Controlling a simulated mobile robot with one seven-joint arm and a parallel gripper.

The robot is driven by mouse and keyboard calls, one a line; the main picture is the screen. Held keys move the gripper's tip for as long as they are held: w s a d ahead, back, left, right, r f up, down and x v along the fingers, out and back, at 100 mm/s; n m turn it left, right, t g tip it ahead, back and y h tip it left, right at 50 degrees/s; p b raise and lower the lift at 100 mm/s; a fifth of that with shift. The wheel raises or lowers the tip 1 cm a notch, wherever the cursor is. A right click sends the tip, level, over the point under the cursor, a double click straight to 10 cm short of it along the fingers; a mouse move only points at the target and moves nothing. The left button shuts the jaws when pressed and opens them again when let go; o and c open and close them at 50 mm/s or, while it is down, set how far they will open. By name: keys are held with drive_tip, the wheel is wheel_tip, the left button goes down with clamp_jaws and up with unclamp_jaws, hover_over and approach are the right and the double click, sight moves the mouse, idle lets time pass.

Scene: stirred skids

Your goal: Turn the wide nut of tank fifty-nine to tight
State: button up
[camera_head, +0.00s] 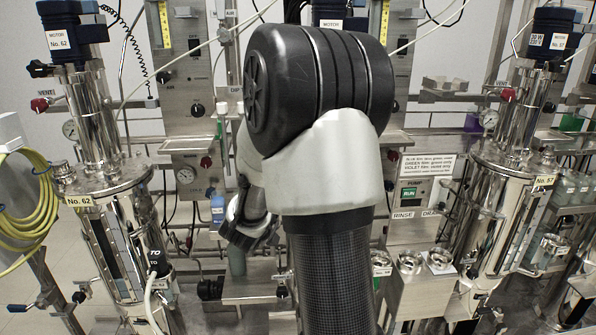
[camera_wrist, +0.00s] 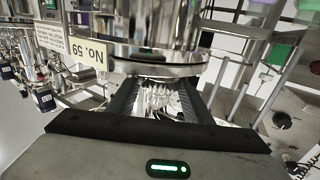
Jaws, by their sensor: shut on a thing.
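Tank fifty-nine (camera_wrist: 155,28) is a shiny steel vessel at the top of the wrist view, with an upside-down "No. 59" label (camera_wrist: 88,53) at its left. My gripper (camera_wrist: 158,86) reaches up to the tank's rim, its two black fingers on either side of a bright ridged metal piece. This piece, apparently the wide nut (camera_wrist: 157,98), is held between the fingers; glare and the fingers hide its edges, and I cannot tell how far it is turned. In the head view my arm covers tank fifty-nine and my fingertips.
Tank 62 (camera_head: 127,225) stands at left, with a yellow hose coil (camera_head: 28,210) beyond it. Tank 57 (camera_head: 500,205) stands at right. A panel with a green RUN button (camera_head: 409,193) and steel cups (camera_head: 410,262) are right of my arm. Pipes and valves crowd the space.

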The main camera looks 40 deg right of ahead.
drive_tip(key=shift+w+a+m+g+h+p, duration=0.15)
drive_tip(key=shift+m+g+h+p, duration=0.3)
drive_tip(key=shift+m+g, duration=0.5)
drive_tip(key=shift+w+a+m+g+h+p, duration=0.2)
drive_tip(key=shift+m+g+h, duration=0.35)
drive_tip(key=shift+g, duration=0.7)
drive_tip(key=shift+w+d+r+m+g+h+p, duration=0.1)
drive_tip(key=shift+w+m+g+h+p, duration=0.1)
drive_tip(key=shift+m+g+p, duration=1.1)
drive_tip(key=shift+w+d+m+g+h+p, duration=0.15)
drive_tip(key=shift+m+g+p, duration=0.5)
drive_tip(key=shift+g, duration=1.25)
drive_tip(key=shift+w+m+g+y+p, duration=0.1)
drive_tip(key=shift+m+g+y+p, duration=0.3)
drive_tip(key=shift+m+g, duration=0.75)
drive_tip(key=shift+w+m+g+y+p, duration=0.15)
drive_tip(key=shift+m+g+p, duration=0.45)
drive_tip(key=shift+g, duration=0.85)
drive_tip(key=shift+w+d+m+g+y, duration=0.1)
drive_tip(key=shift+m+g+y, duration=0.4)
drive_tip(key=shift+m+g, duration=0.55)
drive_tip(key=shift+o, duration=0.2)
drive_tip(key=shift+m+g+y, duration=0.45)
drive_tip(key=shift+g+y, duration=0.05)
drive_tip(key=shift+g, duration=0.45)
drive_tip(key=o, duration=1)
